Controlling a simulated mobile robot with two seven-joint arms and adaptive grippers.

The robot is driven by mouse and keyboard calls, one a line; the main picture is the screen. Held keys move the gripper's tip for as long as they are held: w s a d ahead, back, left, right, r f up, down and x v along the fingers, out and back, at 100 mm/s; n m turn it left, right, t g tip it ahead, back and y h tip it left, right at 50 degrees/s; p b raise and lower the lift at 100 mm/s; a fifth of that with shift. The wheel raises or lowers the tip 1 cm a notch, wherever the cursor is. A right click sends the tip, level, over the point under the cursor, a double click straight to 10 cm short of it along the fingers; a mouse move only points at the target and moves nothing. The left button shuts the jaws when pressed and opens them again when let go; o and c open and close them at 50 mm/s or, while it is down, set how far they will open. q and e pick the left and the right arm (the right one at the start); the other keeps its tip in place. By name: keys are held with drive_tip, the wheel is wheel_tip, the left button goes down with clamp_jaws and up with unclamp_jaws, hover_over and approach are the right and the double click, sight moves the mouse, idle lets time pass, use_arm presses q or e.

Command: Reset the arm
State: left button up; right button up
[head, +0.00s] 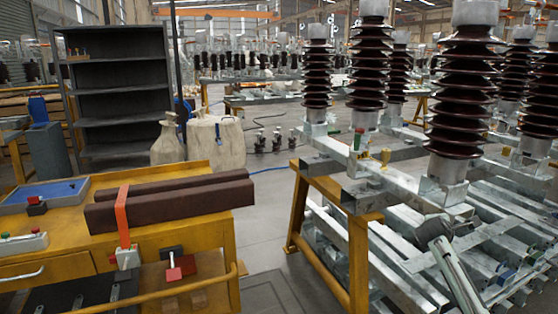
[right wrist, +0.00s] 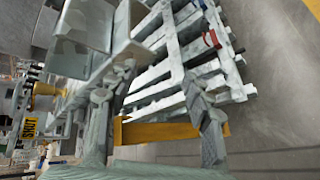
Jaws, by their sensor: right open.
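My right gripper (right wrist: 165,100) shows in the right wrist view as grey-green metal with two fingers spread apart. It is open, and I see nothing held between the fingers. A pale steel bracket (right wrist: 130,25) stands close to the left finger; I cannot tell whether they touch. In the head view a grey-green bar (head: 458,272) slants up from the bottom edge at the right, in front of the steel frames; I cannot tell whether it is part of my right arm. My left gripper is not in the head view.
A steel isolator frame (head: 340,185) with dark ribbed insulators (head: 467,95) fills the right, on a yellow stand (head: 358,255). A yellow workbench (head: 215,235) with brown bars (head: 170,200) stands left. Floor (head: 265,230) is clear between them. Grey shelves (head: 115,90) stand behind.

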drive_tip(key=w+a+f+m+t+y, duration=0.1)
drive_tip(key=a+f+m+y, duration=0.1)
drive_tip(key=a+m, duration=0.3)
drive_tip(key=w+a+f+m+y, duration=0.1)
drive_tip(key=a+f+m+y, duration=0.15)
drive_tip(key=m, duration=0.55)
drive_tip(key=s+a+f+g+y, duration=0.2)
drive_tip(key=s+a+f, duration=0.3)
drive_tip(key=s+f, duration=0.6)
drive_tip(key=s+a+f+g, duration=0.1)
drive_tip(key=s+a+f, duration=0.2)
drive_tip(key=s+f, duration=0.4)
drive_tip(key=s+a+f+g+y, duration=0.1)
drive_tip(key=s+f, duration=0.6)
drive_tip(key=s, duration=0.8)
drive_tip(key=s+a+f+g, duration=0.2)
drive_tip(key=s+a+f, duration=0.3)
drive_tip(key=s, duration=0.6)
drive_tip(key=shift+a+f+n+g, duration=0.15)
drive_tip(key=shift+f+n+g, duration=0.25)
drive_tip(key=shift+f, duration=0.5)
